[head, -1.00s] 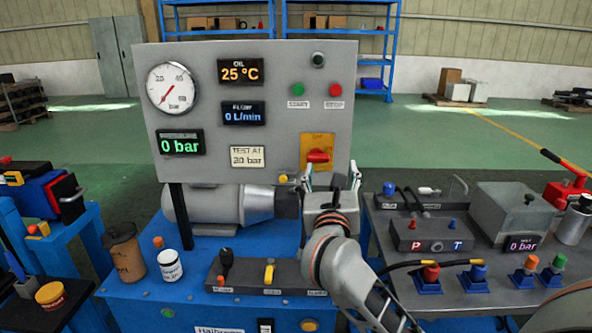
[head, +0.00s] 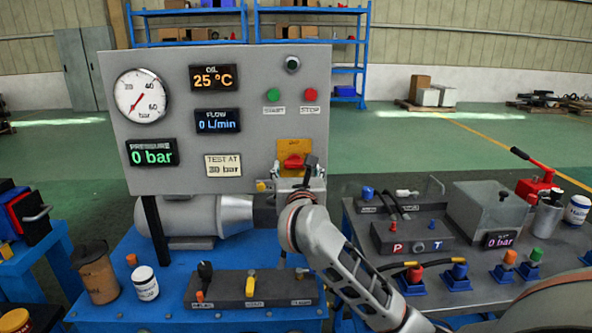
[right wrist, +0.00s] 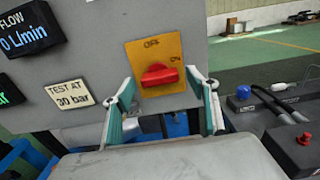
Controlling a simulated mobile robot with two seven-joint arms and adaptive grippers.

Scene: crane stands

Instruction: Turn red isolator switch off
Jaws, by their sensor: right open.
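The red isolator switch (head: 293,161) is a red rotary handle on a yellow plate (head: 287,146), low on the right of the grey panel. In the right wrist view the handle (right wrist: 158,75) lies roughly horizontal, pointing towards the "ON" mark at its right; "OFF" is printed above it. My right gripper (head: 295,174) is open and empty in front of the switch. In the right wrist view its two fingers (right wrist: 164,88) stand left and right of the handle, slightly below it, with no contact visible. My left gripper is not in view.
The panel (head: 247,110) also carries a gauge, displays, and green and red buttons. Below stand a motor (head: 190,218), a lever block (head: 250,289), a cup and a jar on the blue bench. A grey bench (head: 375,215) with fittings is at the right.

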